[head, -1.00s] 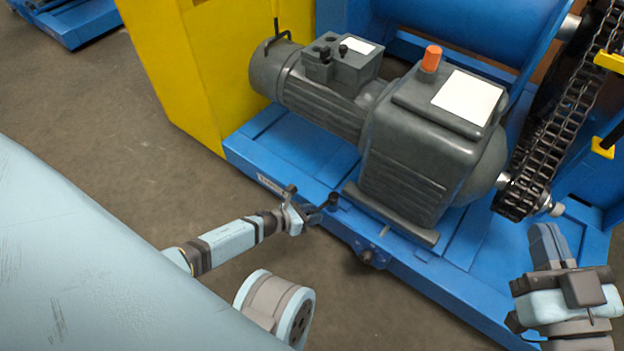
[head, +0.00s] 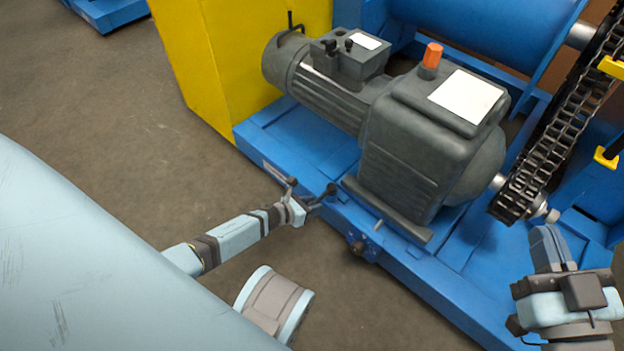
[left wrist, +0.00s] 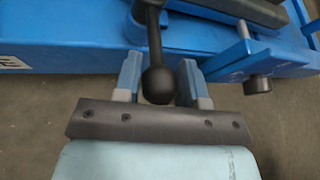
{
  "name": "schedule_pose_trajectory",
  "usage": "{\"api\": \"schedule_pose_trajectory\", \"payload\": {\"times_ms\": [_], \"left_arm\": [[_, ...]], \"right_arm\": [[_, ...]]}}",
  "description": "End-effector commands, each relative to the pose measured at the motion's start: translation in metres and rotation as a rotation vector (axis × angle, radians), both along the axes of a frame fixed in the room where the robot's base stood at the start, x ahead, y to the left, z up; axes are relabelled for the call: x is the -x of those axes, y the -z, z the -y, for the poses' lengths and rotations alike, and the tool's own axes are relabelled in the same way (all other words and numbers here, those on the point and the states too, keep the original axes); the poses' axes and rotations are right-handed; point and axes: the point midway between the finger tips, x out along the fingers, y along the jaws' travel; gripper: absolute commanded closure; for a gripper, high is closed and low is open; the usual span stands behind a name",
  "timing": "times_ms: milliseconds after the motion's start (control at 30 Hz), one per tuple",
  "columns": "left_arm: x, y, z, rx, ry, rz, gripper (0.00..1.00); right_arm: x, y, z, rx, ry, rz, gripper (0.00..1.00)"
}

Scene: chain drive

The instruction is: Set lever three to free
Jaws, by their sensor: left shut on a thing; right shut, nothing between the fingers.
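My left gripper (head: 312,204) reaches the front edge of the blue base at the foot of the grey motor. In the left wrist view a black lever with a ball knob (left wrist: 158,85) stands between its two fingers (left wrist: 160,82), and the gripper is shut on it. In the head view a dark knob (head: 331,188) shows just beyond the fingertips. No number on the lever and no position mark can be read. My right gripper (head: 552,240) is shut and empty at the lower right, pointing towards the chain's lower end.
The blue base (head: 425,280) carries the grey motor and gearbox (head: 425,140). A blue bracket with a dark knob (head: 357,247) sits on its front edge. A chain (head: 560,120) runs at the right. A yellow cabinet (head: 215,70) stands at the back left. Open floor (head: 130,120) lies left.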

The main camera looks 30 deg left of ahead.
Motion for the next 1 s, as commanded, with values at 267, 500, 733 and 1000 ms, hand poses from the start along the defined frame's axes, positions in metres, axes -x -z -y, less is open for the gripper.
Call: {"api": "schedule_pose_trajectory", "payload": {"times_ms": [267, 500, 733, 1000], "left_arm": [[0.001, 0.001, 0.002, 0.003, 0.001, -0.002, 1.0], [0.001, 0.001, 0.002, 0.004, 0.002, -0.001, 0.4], [0.0, 0.0, 0.001, 0.002, 0.0, -0.001, 0.38], [0.02, -0.011, -0.009, 0.001, 0.001, -0.002, 0.38]], "right_arm": [[0.0, 0.0, 0.0, -0.001, 0.0, -0.001, 1.0], [0.0, 0.0, 0.0, -0.004, 0.0, 0.0, 1.0], [0.0, -0.001, 0.0, -0.004, 0.0, 0.0, 1.0], [0.001, -0.01, -0.002, -0.019, -0.006, -0.027, 1.0]]}}
